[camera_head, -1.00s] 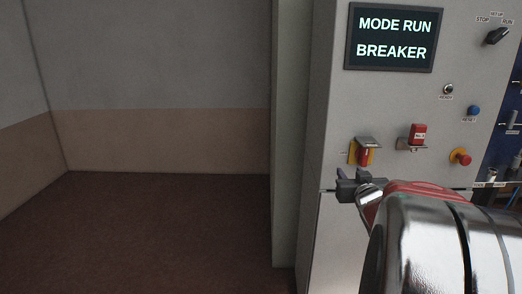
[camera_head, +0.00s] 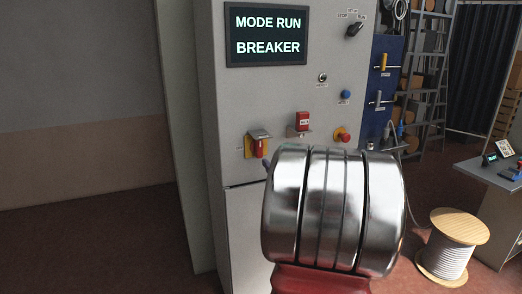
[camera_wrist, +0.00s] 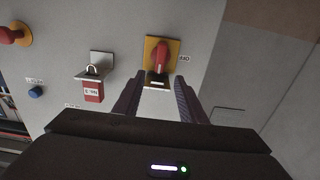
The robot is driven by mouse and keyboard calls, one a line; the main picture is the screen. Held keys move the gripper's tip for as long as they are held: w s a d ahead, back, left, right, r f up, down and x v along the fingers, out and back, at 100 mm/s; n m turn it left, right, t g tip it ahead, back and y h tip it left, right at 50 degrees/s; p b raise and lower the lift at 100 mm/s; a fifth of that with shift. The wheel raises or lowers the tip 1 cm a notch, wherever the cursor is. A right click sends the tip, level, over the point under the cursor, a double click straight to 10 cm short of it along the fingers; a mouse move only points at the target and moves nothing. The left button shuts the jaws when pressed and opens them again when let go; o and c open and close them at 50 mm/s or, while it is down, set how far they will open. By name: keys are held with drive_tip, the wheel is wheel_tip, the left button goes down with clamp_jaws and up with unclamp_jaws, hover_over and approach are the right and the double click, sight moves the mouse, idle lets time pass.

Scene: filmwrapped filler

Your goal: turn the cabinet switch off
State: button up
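The grey cabinet (camera_head: 235,110) stands at the middle of the head view. Its red rotary switch on a yellow plate (camera_head: 258,147) sits under a small metal hood. In the wrist view the switch (camera_wrist: 161,56) is ahead of my gripper (camera_wrist: 156,92), between and beyond the fingertips. The fingers are apart with nothing between them, and I see no contact with the switch. In the head view my arm hides most of the gripper. A display (camera_head: 267,35) reads MODE RUN BREAKER. A black selector (camera_head: 355,30) is marked STOP, SETUP, RUN.
Beside the switch a red tag with a padlock (camera_wrist: 93,88) hangs at a metal bracket. A red mushroom button (camera_head: 342,134) and a blue button (camera_head: 345,94) are close by. A cable spool (camera_head: 448,245) and a bench (camera_head: 490,172) stand to the right. Floor at left is clear.

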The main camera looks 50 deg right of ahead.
sight(261, 148)
drive_tip(key=x, duration=1.3)
drive_tip(key=shift+c, duration=0.5)
drive_tip(key=shift+s, duration=0.1)
clamp_jaws()
